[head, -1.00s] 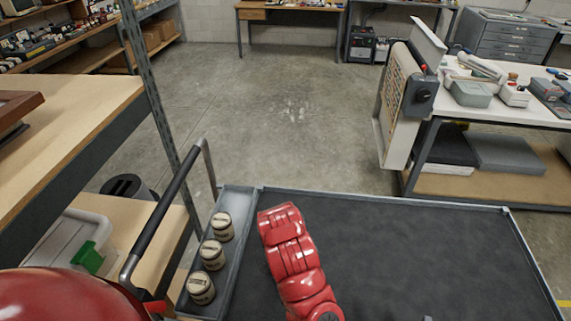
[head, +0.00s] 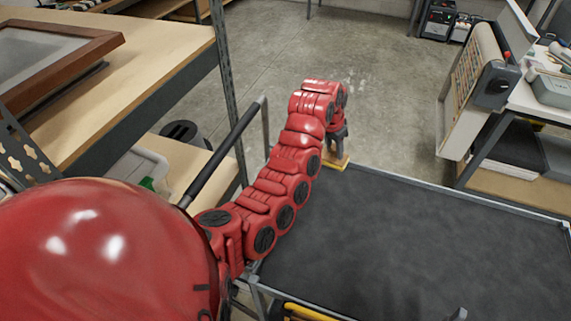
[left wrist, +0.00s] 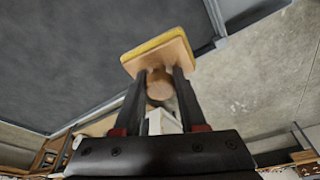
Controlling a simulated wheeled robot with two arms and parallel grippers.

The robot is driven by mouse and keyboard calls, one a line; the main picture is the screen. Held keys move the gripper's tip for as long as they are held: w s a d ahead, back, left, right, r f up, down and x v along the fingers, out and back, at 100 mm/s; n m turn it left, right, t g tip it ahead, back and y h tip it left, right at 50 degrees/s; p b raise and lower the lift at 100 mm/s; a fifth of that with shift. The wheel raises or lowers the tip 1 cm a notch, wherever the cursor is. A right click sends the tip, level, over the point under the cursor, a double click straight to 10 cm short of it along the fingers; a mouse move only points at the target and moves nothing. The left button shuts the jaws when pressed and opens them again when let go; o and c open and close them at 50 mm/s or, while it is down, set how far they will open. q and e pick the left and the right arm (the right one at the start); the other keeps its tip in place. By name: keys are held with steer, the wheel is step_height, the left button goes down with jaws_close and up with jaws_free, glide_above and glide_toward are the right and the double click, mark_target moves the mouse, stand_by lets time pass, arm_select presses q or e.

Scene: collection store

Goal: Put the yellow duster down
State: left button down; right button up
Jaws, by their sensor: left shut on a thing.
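The yellow duster (head: 339,163) is at the far left corner of the dark cart top (head: 430,245), where its board overlaps the rim in the head view. In the left wrist view, the duster (left wrist: 157,52) shows a pale wooden board with a yellow edge and a round wooden handle. My left gripper (left wrist: 160,82) is shut on that handle, a finger on each side. In the head view my left gripper (head: 338,143) points down above the board. I cannot tell whether the pad touches the cart. My right gripper is not in view.
The cart top is bare across its middle and has a raised metal rim. A black push handle (head: 228,150) stands at its left. A wooden shelf (head: 150,60) with a framed piece (head: 55,60) is further left. A panelled rack (head: 480,85) and a white table stand beyond on the right.

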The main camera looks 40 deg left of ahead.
arm_select(q)
steer(key=s+a+n, duration=0.1)
steer(key=s+a, duration=0.1)
steer(key=a, duration=1.4)
steer(key=f, duration=1)
steer(key=shift+s+a+f+b, duration=0.15)
steer(key=shift+a+b, duration=0.1)
steer(key=shift+b, duration=0.15)
steer(key=shift+c, duration=2.3)
jaws_free()
